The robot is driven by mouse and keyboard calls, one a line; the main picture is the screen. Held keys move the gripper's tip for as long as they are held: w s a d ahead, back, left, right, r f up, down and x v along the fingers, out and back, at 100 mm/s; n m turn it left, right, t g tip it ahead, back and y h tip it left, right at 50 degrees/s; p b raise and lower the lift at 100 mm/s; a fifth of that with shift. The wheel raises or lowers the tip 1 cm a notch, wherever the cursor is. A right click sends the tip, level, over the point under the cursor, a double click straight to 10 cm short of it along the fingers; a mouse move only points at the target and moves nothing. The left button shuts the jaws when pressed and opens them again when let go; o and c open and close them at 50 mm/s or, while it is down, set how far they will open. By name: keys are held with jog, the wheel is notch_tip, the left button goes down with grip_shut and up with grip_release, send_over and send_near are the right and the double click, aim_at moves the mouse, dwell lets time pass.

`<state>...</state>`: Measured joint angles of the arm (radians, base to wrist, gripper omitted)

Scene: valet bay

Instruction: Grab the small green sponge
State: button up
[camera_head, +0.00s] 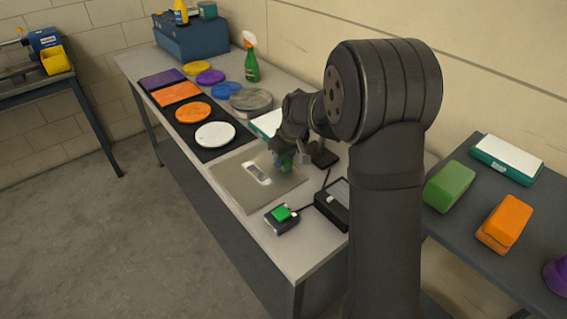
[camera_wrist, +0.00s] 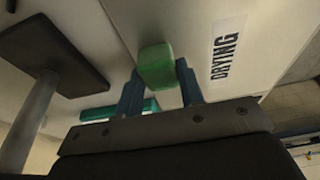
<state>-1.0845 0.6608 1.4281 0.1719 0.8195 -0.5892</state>
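The small green sponge (camera_wrist: 157,64) is between the two fingertips of my gripper (camera_wrist: 160,78) in the wrist view and fills the gap between them, with both fingers against its sides. In the head view my gripper (camera_head: 283,157) is low over the grey drying plate (camera_head: 240,190), with the green sponge (camera_head: 286,164) partly hidden at its tips. The plate's DRYING label (camera_wrist: 226,50) lies beside the sponge in the wrist view. I cannot tell whether the sponge touches the plate.
A black stand (camera_head: 323,155) is close right of my gripper. A small device with a green top (camera_head: 281,214) and a black box (camera_head: 333,205) are at the front. Several discs and a green spray bottle (camera_head: 251,65) stand farther back. A larger green block (camera_head: 449,186) lies on the right table.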

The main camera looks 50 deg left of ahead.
jog(key=shift+c, duration=1.1)
